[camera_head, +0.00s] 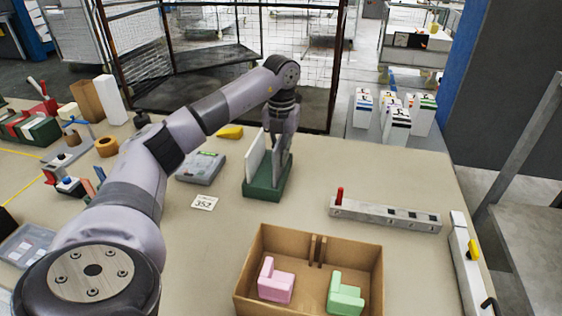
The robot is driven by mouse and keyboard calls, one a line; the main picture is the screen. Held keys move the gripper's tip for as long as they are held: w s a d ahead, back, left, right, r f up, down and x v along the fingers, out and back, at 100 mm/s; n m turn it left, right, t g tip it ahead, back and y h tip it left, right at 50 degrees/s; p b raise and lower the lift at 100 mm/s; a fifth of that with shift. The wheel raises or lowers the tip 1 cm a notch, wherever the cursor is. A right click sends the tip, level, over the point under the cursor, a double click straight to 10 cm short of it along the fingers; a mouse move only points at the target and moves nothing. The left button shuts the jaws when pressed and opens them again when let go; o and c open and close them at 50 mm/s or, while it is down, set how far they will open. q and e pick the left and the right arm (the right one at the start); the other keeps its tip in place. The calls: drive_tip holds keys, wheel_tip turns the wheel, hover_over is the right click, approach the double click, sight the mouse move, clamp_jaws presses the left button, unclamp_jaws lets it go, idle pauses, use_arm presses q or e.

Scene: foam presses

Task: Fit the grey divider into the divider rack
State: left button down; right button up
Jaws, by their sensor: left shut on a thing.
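The divider rack (262,190) is a dark green base on the table, just beyond the middle. A pale, whitish panel (254,158) stands upright at its left side. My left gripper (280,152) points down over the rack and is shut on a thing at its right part. That thing looks like the grey divider, a thin upright plate largely hidden by the fingers and similar in colour to them. I cannot tell whether its lower edge sits in a slot. My right gripper is not in view.
A cardboard box (245,275) with pink and green foam pieces stands in front. A grey instrument (201,167) and a card marked 352 (204,203) lie left of the rack. A grey bar with a red peg (385,215) lies right. Table between rack and bar is clear.

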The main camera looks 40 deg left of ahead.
sight(281, 136)
use_arm(q)
drive_tip(key=shift+f, duration=1.3)
drive_tip(key=shift+f, duration=0.25)
drive_tip(key=c, duration=1.8)
unclamp_jaws()
drive_tip(key=shift+s+f, duration=0.1)
drive_tip(key=shift+s, duration=0.05)
drive_tip(key=shift+d, duration=0.1)
wheel_tip(281, 136, up, 13)
drive_tip(key=shift+f, duration=0.1)
drive_tip(key=shift+f, duration=0.1)
